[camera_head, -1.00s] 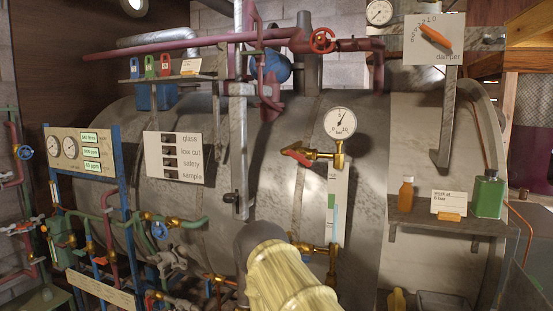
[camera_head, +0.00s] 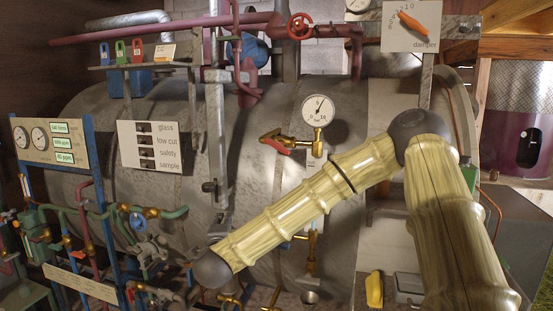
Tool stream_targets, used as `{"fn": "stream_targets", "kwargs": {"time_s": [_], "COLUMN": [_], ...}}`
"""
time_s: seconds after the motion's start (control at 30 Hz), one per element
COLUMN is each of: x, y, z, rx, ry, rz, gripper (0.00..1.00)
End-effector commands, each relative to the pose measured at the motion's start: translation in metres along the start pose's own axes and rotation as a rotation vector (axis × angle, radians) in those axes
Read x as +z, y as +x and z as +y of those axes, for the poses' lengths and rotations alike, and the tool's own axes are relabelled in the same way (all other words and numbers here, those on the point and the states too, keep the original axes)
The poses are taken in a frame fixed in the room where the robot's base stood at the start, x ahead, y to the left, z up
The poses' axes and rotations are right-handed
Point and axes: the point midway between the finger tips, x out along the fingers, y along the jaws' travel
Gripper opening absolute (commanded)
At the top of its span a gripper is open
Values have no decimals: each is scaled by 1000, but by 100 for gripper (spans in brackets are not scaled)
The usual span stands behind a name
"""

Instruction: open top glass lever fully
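The top glass lever (camera_head: 276,146) is a short red-orange handle on a brass valve (camera_head: 305,141), just below the round pressure gauge (camera_head: 317,110) on the grey boiler drum. It slants slightly down to the right. The sight glass under the valve is mostly hidden behind my arm. The lower brass fitting (camera_head: 311,250) shows below the arm. My yellow, bamboo-like arm crosses in front of the drum, from the lower right up to a dark joint, then down left to another dark joint. My gripper is not visible.
The damper plate (camera_head: 410,27) with its orange pointer is at upper right. A red handwheel (camera_head: 300,26) is on the pipe above the gauge. Green and red pipes with valves crowd the lower left, near a blue-framed gauge panel (camera_head: 52,141). Space directly around the lever looks clear.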

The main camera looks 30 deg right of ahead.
Motion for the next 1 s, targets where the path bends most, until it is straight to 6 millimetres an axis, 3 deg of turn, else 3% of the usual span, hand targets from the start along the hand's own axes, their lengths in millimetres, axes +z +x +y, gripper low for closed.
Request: {"fn": "stream_targets", "kwargs": {"time_s": [0.03, 0.1, 0.2, 0.33, 0.43, 0.63, 1.0], "x": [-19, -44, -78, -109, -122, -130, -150], "y": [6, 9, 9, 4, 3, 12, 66], "z": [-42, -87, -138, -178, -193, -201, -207], "rx": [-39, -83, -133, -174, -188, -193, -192], "ry": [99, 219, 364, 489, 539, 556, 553], "rz": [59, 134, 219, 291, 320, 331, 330], "gripper": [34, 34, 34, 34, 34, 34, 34]}}
